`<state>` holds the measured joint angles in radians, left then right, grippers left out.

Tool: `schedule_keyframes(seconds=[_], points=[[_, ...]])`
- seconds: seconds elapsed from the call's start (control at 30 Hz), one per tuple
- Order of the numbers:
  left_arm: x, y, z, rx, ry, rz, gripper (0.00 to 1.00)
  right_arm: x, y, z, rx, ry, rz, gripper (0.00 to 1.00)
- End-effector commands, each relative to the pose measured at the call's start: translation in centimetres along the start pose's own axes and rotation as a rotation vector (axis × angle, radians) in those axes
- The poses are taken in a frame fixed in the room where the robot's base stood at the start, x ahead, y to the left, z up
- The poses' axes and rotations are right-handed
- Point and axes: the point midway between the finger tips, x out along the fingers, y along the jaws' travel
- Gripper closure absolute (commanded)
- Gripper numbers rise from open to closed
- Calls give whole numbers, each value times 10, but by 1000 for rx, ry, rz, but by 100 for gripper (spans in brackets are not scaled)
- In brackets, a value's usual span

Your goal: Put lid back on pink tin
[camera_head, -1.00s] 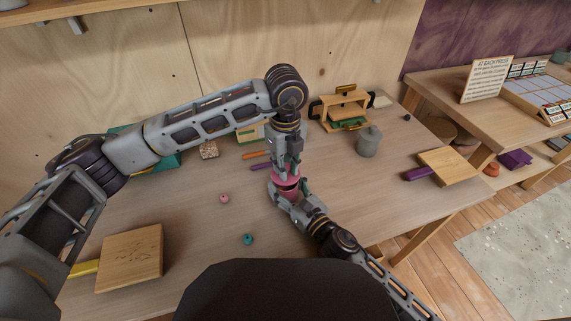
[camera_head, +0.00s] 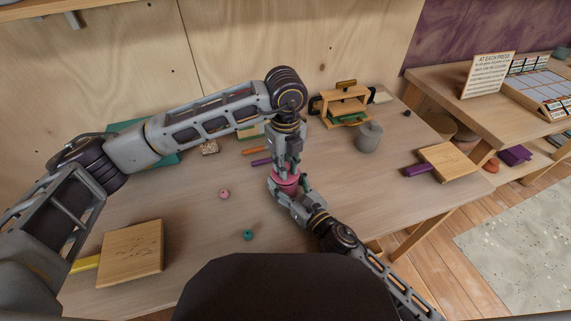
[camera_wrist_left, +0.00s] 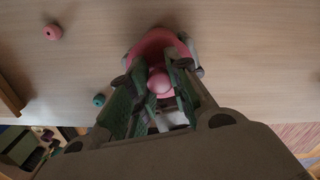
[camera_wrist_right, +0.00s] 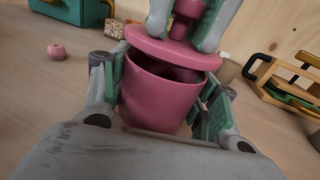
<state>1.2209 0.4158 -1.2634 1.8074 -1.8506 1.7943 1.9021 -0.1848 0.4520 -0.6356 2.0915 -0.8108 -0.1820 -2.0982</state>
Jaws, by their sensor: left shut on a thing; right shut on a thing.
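The pink tin (camera_wrist_right: 155,98) stands upright between the fingers of my right gripper (camera_head: 286,190), which is shut on its sides. The pink lid (camera_wrist_right: 145,45) is over the tin's mouth, and its knob (camera_wrist_left: 158,82) is held by my left gripper (camera_wrist_left: 154,76) from above.
A pink bead (camera_head: 224,194) and a teal bead (camera_head: 247,235) lie left of the tin. A grey lidded pot (camera_head: 368,140) and a wooden press (camera_head: 345,106) stand behind right. Boards with yellow (camera_head: 130,255) and purple (camera_head: 448,162) handles lie at the sides.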

Motion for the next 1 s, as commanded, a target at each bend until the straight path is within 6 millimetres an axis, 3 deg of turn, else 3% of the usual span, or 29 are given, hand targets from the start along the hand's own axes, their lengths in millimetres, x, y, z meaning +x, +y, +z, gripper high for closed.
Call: schedule_keyframes(seconds=[1.0], points=[[11,0,0,0,0,1,97,0,0,0,0,0,0,83]])
